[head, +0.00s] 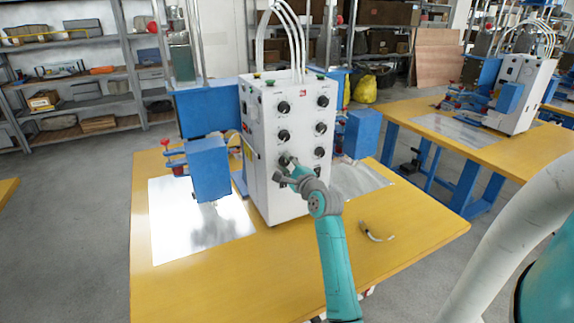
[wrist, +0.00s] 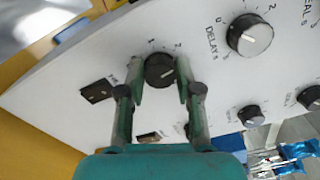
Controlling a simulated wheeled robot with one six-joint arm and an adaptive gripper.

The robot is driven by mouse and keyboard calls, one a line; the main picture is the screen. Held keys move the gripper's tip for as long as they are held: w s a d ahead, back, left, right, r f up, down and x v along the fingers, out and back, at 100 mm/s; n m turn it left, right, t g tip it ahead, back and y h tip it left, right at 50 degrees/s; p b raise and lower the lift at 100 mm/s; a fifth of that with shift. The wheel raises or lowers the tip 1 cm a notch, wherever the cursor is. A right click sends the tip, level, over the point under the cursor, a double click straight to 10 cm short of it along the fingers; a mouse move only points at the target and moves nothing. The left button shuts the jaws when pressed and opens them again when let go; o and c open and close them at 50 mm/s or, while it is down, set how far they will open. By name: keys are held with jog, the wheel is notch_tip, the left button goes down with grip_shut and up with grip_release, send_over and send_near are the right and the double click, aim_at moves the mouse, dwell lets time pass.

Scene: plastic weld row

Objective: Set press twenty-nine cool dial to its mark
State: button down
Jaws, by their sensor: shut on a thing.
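The press is a white control box (head: 262,190) with two columns of black dials on its face. In the wrist view my gripper (wrist: 160,75) is shut on a black dial (wrist: 159,69), one finger on each side of it. Scale figures 1 and 2 show above this dial; its name and any target mark cannot be read. A pale pointer line on the knob slants up to the right. In the head view my gripper (head: 286,170) is at the lowest dial of the left column and partly hides it. No press number is legible.
A dial labelled DELAY (wrist: 249,35) sits beside the held one. A dark rocker switch (wrist: 96,91) is on the other side. Blue press heads (head: 208,168) flank the box on the yellow table (head: 200,285). A small curved object (head: 376,232) lies at right.

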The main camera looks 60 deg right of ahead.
jog(key=n, duration=0.6)
jog(key=shift+f, duration=0.1)
jog(key=n, duration=0.6)
jog(key=shift+f+n, duration=0.1)
jog(key=shift+n, duration=0.2)
jog(key=n, duration=0.6)
jog(key=shift+n, duration=0.3)
jog(key=n, duration=0.5)
jog(key=shift+d+n, duration=0.1)
jog(key=shift+n, duration=0.2)
jog(key=shift+f, duration=0.1)
jog(key=c, duration=0.8)
grip_release()
